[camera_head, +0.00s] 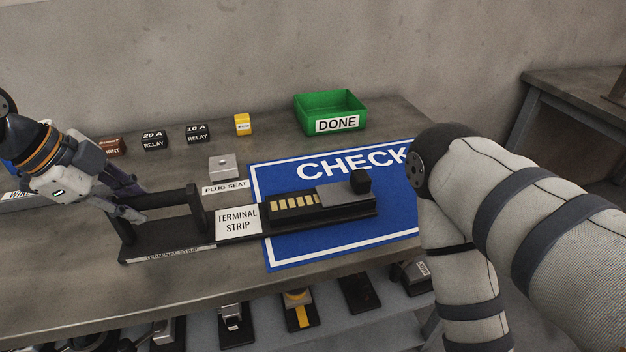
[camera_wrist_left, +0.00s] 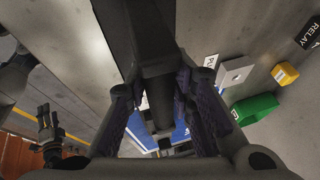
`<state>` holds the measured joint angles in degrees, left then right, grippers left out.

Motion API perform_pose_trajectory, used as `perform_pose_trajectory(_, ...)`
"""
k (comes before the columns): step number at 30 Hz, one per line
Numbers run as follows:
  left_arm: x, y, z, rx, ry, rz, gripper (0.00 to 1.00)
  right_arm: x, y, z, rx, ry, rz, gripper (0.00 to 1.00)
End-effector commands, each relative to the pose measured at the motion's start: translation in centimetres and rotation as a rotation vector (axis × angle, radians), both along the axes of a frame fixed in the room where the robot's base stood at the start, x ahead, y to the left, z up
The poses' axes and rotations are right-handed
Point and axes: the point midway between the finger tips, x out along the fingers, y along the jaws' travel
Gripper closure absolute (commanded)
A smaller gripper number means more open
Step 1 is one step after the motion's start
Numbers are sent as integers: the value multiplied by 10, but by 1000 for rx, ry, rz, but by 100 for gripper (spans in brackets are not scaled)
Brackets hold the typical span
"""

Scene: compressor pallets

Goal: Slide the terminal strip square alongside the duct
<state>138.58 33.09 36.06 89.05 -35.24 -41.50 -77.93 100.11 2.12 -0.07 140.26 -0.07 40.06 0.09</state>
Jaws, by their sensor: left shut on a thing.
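A black framed piece with two uprights and a bar has a "TERMINAL STRIP" label on its front edge (camera_head: 170,254). It sits on the bench at the left. My left gripper (camera_head: 130,205) is shut on its dark bar, which runs between the fingers in the left wrist view (camera_wrist_left: 158,85). To its right, a white "TERMINAL STRIP" plate (camera_head: 238,219) meets a black strip (camera_head: 345,213) with gold contacts, a grey block and a black knob. I cannot tell which part is the duct. What looks like my right gripper (camera_wrist_left: 46,125) shows small in the left wrist view.
The strip lies over a blue "CHECK" mat (camera_head: 345,240). Behind stand a grey block (camera_head: 224,168) by a "PLUG SEAT" label, relays (camera_head: 198,133), a yellow part (camera_head: 242,124) and a green "DONE" bin (camera_head: 330,110). My right arm covers the mat's right side. The front left bench is clear.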

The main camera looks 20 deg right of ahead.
Motion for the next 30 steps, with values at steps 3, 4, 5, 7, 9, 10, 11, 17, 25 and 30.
perform_pose_trajectory(3, -1, 2, -5, 5, 9, 0, 100, -1, 0, -1, 0, 3, 0, 54)
perform_pose_trajectory(4, -1, 2, -5, 5, 9, 0, 100, -1, 0, -1, 0, 3, 0, 54)
perform_pose_trajectory(5, -1, 2, -5, 5, 9, 0, 100, -1, 0, -1, 0, 3, 0, 54)
perform_pose_trajectory(7, -1, 2, -5, 6, 9, 1, 100, -1, 0, -1, 0, 3, 0, 54)
perform_pose_trajectory(9, -1, 2, -6, 6, 9, 1, 72, -1, 0, -1, 0, 3, 0, 54)
perform_pose_trajectory(10, -1, 2, -5, 5, 9, 0, 65, -1, 0, -1, 0, 3, 0, 54)
perform_pose_trajectory(11, -1, 1, -5, 5, 9, 0, 58, -1, 0, -1, 0, 3, 0, 54)
perform_pose_trajectory(17, -1, 0, -3, 2, 5, 0, 54, 0, 0, 0, 0, 2, 0, 54)
perform_pose_trajectory(25, -4, 11, 22, 0, -2, 3, 54, 0, 0, 0, 0, 1, 0, 54)
perform_pose_trajectory(30, -14, 30, 65, 1, -2, 3, 54, 0, 0, 0, 0, 0, 0, 54)
